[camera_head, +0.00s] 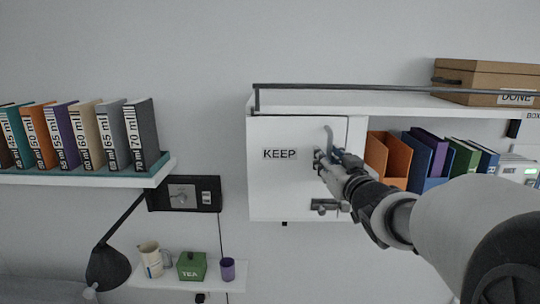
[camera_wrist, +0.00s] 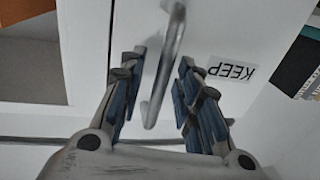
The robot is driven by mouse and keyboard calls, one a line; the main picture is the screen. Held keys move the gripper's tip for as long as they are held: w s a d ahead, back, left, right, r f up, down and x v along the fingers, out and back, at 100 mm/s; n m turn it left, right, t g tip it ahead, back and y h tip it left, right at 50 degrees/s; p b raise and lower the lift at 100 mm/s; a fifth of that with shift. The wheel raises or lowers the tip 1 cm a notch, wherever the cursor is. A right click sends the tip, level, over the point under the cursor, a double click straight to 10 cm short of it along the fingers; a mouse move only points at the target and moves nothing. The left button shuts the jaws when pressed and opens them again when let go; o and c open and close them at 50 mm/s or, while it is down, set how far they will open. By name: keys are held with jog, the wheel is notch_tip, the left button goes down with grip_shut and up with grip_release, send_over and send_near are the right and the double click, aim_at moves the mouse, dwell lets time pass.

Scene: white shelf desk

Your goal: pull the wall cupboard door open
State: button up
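The white wall cupboard door (camera_head: 275,185) has a KEEP label and looks shut or nearly shut. Its curved grey bar handle (camera_head: 328,133) is near the right edge, partly hidden by my gripper (camera_head: 328,158). In the wrist view the handle (camera_wrist: 168,60) runs between the two blue-padded fingers of my gripper (camera_wrist: 160,62). The fingers are spread, one on each side of the bar, with visible gaps. The door (camera_wrist: 215,25) fills the middle of that view, with a dark seam along its edge on the left.
Right of the door is an open shelf bay with orange and blue folders (camera_head: 388,158). A cardboard box (camera_head: 485,80) and a grey rail (camera_head: 340,87) are on top. A book shelf (camera_head: 90,178) is left; a lamp (camera_head: 108,268) and small shelf (camera_head: 210,280) are below.

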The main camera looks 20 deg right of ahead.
jog(key=shift+c, duration=0.5)
grip_shut()
